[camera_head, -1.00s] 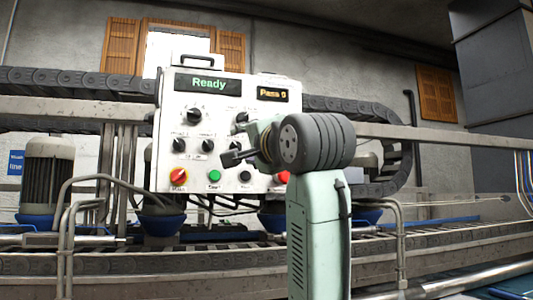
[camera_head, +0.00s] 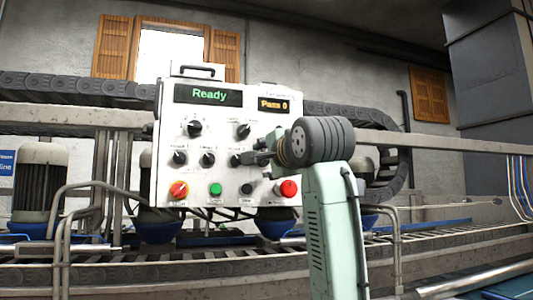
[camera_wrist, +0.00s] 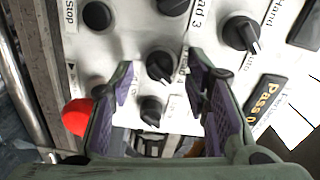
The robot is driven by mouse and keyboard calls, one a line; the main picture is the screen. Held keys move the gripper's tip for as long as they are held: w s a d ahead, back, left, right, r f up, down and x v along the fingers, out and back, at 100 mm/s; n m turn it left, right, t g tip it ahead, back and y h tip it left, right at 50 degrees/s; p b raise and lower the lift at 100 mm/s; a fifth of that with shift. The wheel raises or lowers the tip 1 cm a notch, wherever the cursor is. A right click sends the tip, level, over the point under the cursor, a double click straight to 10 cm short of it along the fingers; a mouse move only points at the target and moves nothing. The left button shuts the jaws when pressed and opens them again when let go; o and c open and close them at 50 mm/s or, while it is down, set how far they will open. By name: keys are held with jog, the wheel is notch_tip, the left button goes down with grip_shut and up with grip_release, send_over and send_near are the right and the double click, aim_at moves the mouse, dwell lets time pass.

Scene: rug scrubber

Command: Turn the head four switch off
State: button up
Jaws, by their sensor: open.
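The white control panel (camera_head: 165,120) stands ahead, with black rotary switches, a "Ready" screen and "Pass 0" display. My gripper (camera_head: 250,159) is in front of its right half, in the switch row, hiding part of that row. In the wrist view my gripper (camera_wrist: 160,68) is open and empty. A black rotary switch (camera_wrist: 160,67), probably head four, shows between the fingertips; its label is partly hidden. A second black knob (camera_wrist: 152,110) appears lower between the fingers. The head three switch (camera_wrist: 172,5) is cut by the top edge. I cannot tell whether the fingers touch anything.
A red button (camera_wrist: 76,117) lies to the left in the wrist view. The Hand/Auto switch (camera_wrist: 241,34) is to the right.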

jog(key=shift+w+a, duration=0.15)
jog(key=shift+w, duration=0.2)
jog(key=shift+c, duration=0.4)
grip_shut()
